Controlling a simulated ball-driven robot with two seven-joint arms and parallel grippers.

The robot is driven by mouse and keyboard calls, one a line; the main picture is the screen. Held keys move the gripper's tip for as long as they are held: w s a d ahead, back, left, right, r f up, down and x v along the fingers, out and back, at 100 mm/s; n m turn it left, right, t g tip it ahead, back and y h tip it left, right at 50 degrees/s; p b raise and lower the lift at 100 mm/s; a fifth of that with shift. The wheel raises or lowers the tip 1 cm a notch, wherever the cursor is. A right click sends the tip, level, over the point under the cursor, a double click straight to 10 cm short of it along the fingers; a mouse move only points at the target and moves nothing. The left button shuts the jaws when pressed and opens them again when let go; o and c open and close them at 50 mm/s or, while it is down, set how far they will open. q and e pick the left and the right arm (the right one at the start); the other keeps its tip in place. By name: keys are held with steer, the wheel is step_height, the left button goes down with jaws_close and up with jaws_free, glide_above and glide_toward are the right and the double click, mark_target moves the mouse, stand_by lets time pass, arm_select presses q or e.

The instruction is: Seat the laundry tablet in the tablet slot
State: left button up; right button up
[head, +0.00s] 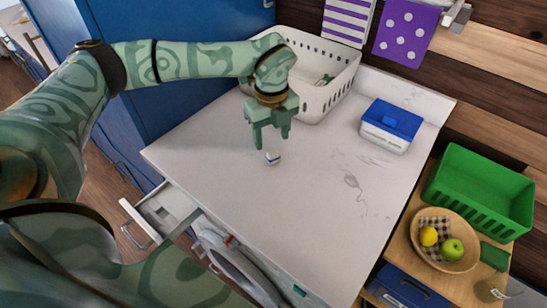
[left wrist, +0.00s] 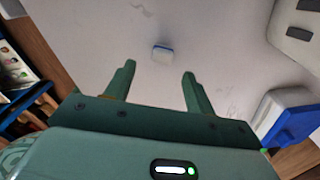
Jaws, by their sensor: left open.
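The laundry tablet (head: 273,159) is a small white block with a blue layer, lying on the white countertop (head: 330,215). It also shows in the left wrist view (left wrist: 162,53), beyond the fingertips and roughly between their lines. My left gripper (head: 270,142) is open and empty, with its fingers pointing down just above and behind the tablet, apart from it. An open drawer (head: 167,208) juts out below the counter's left front edge; its inside is small in view, and I cannot clearly make out the tablet slot. My right gripper is not in view.
A white perforated basket (head: 335,95) stands behind my left gripper. A white tub with a blue lid (head: 391,122) stands at the back right. A washing machine (head: 232,262) is under the counter. A green crate (head: 480,195) and fruit bowl (head: 462,258) stand right. The counter's middle is clear.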

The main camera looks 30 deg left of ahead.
mark_target(273, 152)
arm_select(q)
steer(key=f, duration=0.3)
steer(key=f+b, duration=0.1)
steer(key=f, duration=0.1)
steer(key=shift+w+f, duration=0.15)
steer(key=shift+w, duration=0.1)
steer(key=c, duration=1.1)
steer(key=shift+c, duration=0.2)
